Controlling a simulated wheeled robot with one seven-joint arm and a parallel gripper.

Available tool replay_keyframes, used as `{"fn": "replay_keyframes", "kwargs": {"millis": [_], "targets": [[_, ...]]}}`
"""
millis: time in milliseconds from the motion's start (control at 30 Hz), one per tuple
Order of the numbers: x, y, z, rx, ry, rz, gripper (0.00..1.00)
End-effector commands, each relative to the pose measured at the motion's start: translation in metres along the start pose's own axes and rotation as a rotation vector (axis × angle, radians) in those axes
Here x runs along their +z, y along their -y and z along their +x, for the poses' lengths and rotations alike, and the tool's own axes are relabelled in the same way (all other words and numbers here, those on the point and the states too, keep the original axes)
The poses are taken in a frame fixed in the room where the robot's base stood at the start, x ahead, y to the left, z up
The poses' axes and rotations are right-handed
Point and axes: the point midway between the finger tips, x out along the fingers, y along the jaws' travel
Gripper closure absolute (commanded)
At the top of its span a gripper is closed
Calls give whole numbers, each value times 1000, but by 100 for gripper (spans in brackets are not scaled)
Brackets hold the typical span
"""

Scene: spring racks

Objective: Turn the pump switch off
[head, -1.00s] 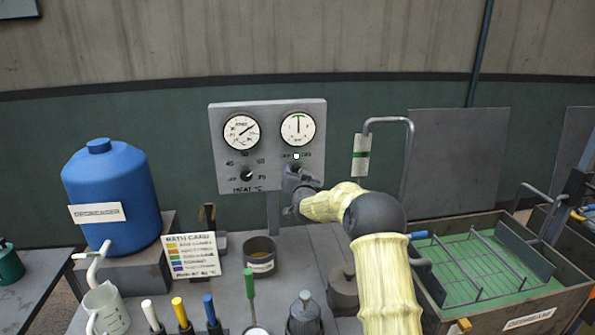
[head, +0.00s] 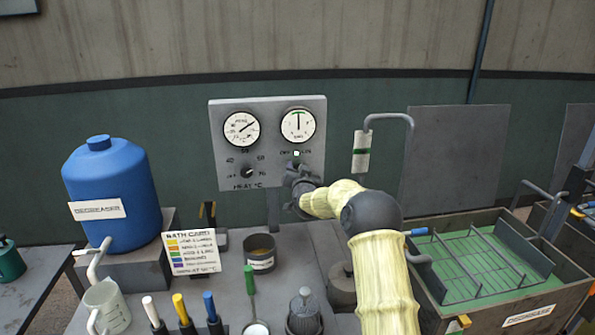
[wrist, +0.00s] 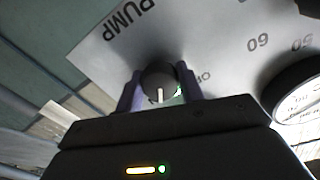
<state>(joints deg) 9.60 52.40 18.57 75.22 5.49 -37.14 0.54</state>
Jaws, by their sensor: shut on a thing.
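The pump switch is a dark round knob (wrist: 158,78) with a white pointer line, on the grey panel (head: 218,150) under the right gauge. The word PUMP shows near it in the wrist view. My gripper (wrist: 158,90) is shut on the knob, one finger on each side. In the wrist view the white line points down toward the gripper body. In the head view my gripper (head: 293,172) hides the knob. A small pale lamp (head: 296,154) shows just above it. A bit of green shows beside the right finger in the wrist view.
The heat dial (head: 247,172) and two round gauges, left (head: 241,129) and right (head: 298,126), share the panel. A bent grey pipe (head: 411,150) rises at right, near my arm. Cups and coloured-handled tools crowd the bench below.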

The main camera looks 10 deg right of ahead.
Motion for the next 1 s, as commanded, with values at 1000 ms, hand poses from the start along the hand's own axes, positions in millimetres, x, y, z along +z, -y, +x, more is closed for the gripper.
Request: {"fn": "replay_keyframes", "kwargs": {"millis": [1000], "targets": [[3, -2, 0, -7, -22, -771, 85]]}}
